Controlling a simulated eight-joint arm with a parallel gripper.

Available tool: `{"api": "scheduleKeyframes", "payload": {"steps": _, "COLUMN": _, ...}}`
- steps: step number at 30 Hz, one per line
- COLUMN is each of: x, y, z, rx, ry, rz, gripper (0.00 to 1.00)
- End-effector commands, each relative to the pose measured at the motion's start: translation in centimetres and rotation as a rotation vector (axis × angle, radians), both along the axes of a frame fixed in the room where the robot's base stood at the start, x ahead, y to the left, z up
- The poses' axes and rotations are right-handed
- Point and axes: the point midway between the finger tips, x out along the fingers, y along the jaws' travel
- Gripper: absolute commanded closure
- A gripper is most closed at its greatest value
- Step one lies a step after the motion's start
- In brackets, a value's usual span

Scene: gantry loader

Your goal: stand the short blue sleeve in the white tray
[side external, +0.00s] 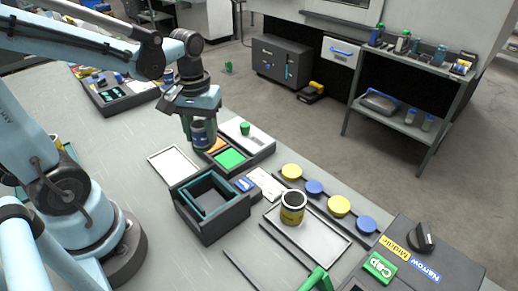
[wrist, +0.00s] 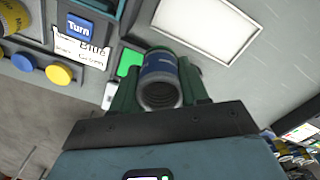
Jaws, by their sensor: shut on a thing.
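My gripper (side external: 200,138) is shut on the short blue sleeve (side external: 198,130), a blue ring with a pale band. In the wrist view the sleeve (wrist: 160,68) sits between the two green fingers of my gripper (wrist: 160,88), and its hollow ribbed end faces the camera. In the side view it is held roughly upright, above and just right of the white tray (side external: 173,166). The tray is flat and empty, with a thin rim. In the wrist view the tray (wrist: 208,28) lies beyond the sleeve, at the upper right.
A dark box with a teal-edged opening (side external: 212,207) stands in front of the tray. A block with orange and green squares (side external: 230,158) is close right of the sleeve. A second tray (side external: 328,244) holds a yellow-and-dark cup (side external: 292,207). Yellow and blue discs (side external: 339,205) line the right.

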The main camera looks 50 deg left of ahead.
Motion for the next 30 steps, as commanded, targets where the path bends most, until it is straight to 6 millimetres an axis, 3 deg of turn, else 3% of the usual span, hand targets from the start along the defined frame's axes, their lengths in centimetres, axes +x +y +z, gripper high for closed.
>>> {"api": "scheduleKeyframes", "payload": {"steps": 3, "x": -2.6, "y": 0.6, "z": -0.3, "rx": 0.000, "ry": 0.000, "rz": 0.005, "gripper": 1.00}}
{"api": "scheduleKeyframes", "payload": {"steps": 10, "x": -5.3, "y": 1.1, "z": -0.9, "rx": 0.000, "ry": 0.000, "rz": 0.001, "gripper": 1.00}}
{"api": "scheduleKeyframes", "payload": {"steps": 17, "x": -5.6, "y": 1.1, "z": -1.7, "rx": 0.000, "ry": 0.000, "rz": 0.000, "gripper": 1.00}}
{"api": "scheduleKeyframes", "payload": {"steps": 30, "x": -5.5, "y": 1.1, "z": -5.5, "rx": 0.000, "ry": 0.000, "rz": 0.000, "gripper": 1.00}}
